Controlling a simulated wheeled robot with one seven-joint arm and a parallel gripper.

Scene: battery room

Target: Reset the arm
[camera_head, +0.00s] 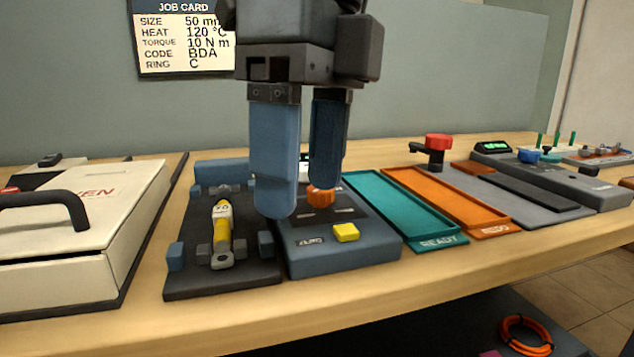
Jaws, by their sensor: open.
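My gripper (303,200) hangs pointing down with its two blue fingers apart and nothing between them that I can see. It is in front of or above a blue-grey device (340,255) with an orange knob (321,197) and a yellow button (346,232). The fingers cover part of this device, including its display. Left of the gripper, a cable lug with a yellow sleeve (222,225) lies in a dark fixture (215,286) between small blue-grey blocks.
A cream oven (110,225) with a black handle (45,203) stands at the left. Right are a teal READY tray (400,207), an orange tray (445,200), both empty, and a grey device (545,175). A job card (185,38) hangs behind. An orange cable coil (526,335) lies below.

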